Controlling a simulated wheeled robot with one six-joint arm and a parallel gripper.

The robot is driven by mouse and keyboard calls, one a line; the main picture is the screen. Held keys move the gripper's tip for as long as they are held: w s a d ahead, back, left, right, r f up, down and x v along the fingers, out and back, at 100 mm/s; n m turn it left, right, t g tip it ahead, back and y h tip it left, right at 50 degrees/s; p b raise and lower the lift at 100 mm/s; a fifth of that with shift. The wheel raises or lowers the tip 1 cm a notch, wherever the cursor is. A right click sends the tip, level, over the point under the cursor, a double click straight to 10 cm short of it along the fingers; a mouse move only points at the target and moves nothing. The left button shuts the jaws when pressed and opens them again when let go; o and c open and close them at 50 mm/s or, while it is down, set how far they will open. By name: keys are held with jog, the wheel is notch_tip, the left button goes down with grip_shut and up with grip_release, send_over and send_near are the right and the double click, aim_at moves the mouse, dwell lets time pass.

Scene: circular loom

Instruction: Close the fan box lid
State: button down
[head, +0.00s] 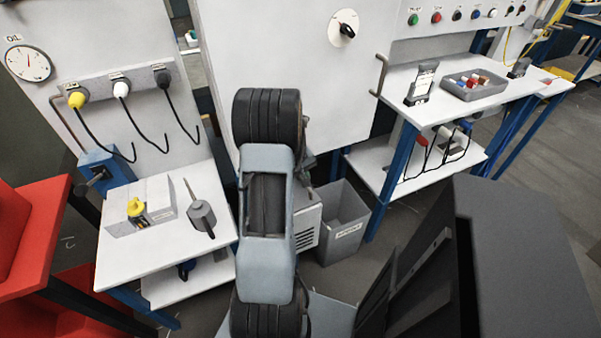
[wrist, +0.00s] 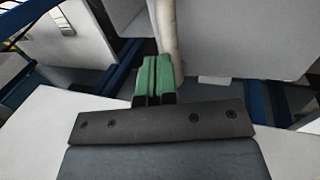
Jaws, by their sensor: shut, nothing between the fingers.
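A pale box with vent slots (head: 308,228), which may be the fan box, stands low behind my arm in the head view. My arm covers much of it, and I cannot tell how its lid stands. My gripper (wrist: 152,78) shows in the wrist view with its green fingertips together, shut and empty. In the head view the gripper is mostly hidden behind my own arm. I cannot tell whether it touches anything.
A grey bin (head: 342,228) stands right of the vented box. A white bench (head: 165,250) with tools is on the left. A large white cabinet door (head: 285,40) is behind my arm. A two-level white table (head: 400,105) with blue legs is on the right.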

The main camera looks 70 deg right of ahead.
jog(key=shift+b+x, duration=0.4)
jog(key=shift+x, duration=0.55)
jog(key=shift+s+d+f, duration=0.1)
jog(key=shift+s+f, duration=0.05)
